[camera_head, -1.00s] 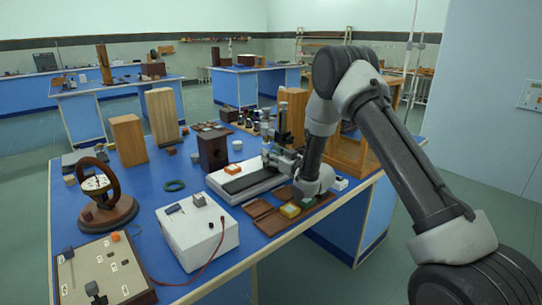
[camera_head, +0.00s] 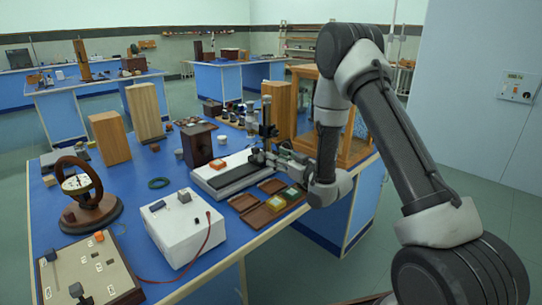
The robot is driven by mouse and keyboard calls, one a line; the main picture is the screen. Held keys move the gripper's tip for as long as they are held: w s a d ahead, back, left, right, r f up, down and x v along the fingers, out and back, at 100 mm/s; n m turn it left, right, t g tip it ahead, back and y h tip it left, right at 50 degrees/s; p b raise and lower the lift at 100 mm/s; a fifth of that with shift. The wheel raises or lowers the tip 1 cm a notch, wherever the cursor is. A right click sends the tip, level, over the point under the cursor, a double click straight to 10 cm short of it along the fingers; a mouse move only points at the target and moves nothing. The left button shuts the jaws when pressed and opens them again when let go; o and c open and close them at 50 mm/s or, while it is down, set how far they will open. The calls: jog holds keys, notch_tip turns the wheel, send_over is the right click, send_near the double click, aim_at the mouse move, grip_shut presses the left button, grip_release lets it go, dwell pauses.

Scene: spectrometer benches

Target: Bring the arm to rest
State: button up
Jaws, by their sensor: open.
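My arm is raised at the right, with its elbow high and its forearm hanging down over the bench's right front edge. My gripper (camera_head: 264,157) reaches left from the wrist, in front of the upright post of the instrument with a white base (camera_head: 214,185). Its fingers are small and partly lost against that instrument. It is open, and I see nothing held in it.
The blue bench (camera_head: 130,200) is crowded. A white box (camera_head: 183,235) with a red lead, a brown ring instrument (camera_head: 90,212) and a beige board (camera_head: 85,275) stand at its front left. A glass-sided wooden cabinet (camera_head: 355,150) stands close behind the forearm. Floor is free at the right.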

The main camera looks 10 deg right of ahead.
jog(key=shift+d, duration=0.1)
jog(key=s+d+r+m+g+h, duration=0.1)
jog(key=d+r+g+h, duration=0.1)
jog(key=d+r+h, duration=0.6)
jog(key=s+d+r+m+g, duration=0.2)
jog(key=s+d+r, duration=0.5)
jog(key=s+r, duration=0.15)
jog(key=s+d+r+m+g+h, duration=0.1)
jog(key=s+m+g, duration=0.1)
jog(key=s, duration=1.4)
jog(key=s+d+r+m+g+h, duration=0.1)
jog(key=s+g, duration=0.3)
jog(key=s, duration=1.2)
jog(key=shift+d+r+m+g, duration=0.15)
jog(key=shift+d+m+g, duration=0.25)
jog(key=shift+d, duration=0.15)
